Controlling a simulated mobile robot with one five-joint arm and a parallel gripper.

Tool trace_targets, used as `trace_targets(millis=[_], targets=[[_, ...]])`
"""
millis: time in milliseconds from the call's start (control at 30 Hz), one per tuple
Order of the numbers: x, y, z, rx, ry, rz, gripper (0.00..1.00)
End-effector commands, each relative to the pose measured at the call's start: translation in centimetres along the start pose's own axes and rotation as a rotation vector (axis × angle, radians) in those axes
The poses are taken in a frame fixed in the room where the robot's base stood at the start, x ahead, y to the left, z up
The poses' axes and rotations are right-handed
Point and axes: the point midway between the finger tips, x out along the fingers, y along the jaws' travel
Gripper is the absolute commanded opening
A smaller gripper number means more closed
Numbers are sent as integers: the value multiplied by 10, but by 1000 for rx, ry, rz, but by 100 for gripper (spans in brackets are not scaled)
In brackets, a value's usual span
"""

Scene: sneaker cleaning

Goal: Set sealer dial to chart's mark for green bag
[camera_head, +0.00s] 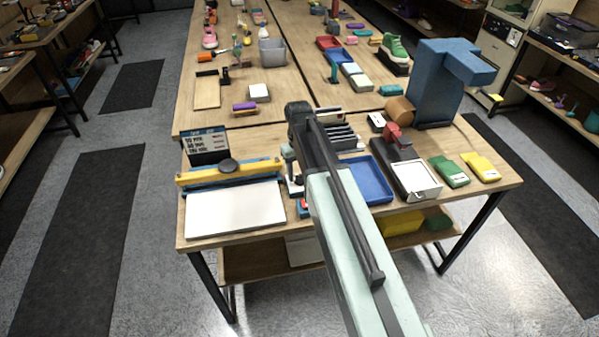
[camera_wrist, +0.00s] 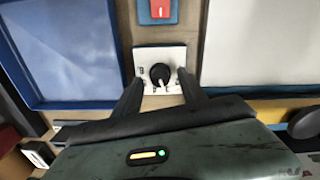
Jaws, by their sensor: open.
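The dial (camera_wrist: 160,74) is a black knob on a white plate (camera_wrist: 147,56) with small marks, seen in the wrist view. A white pointer mark is on its near side; the setting it points to is too small to read. My gripper (camera_wrist: 160,78) is open, with one finger on each side of the knob; I cannot tell whether they touch it. The sealer (camera_head: 230,173) has a yellow bar and a white plate, at the table's front left. The dark chart (camera_head: 207,143) stands behind it, its lettering unreadable. A green bag (camera_head: 449,171) lies at the right.
A red switch (camera_wrist: 160,8) is near the dial plate. A blue tray (camera_head: 369,180) lies right of the dial area, with a white-topped device (camera_head: 416,178) beyond it. A yellow bag (camera_head: 481,167) lies beside the green one. A large blue press-like machine (camera_head: 437,95) stands behind.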

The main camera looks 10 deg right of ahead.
Motion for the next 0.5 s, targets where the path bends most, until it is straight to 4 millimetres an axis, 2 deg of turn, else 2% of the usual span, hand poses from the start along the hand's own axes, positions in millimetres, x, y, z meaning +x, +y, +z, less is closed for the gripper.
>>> trace_targets(millis=[33, 300, 500], targets=[[-16, 0, 0, 0, 0, 0, 49], [-63, 0, 0, 0, 0, 0, 49], [-66, 0, 0, 0, 0, 0, 49]])
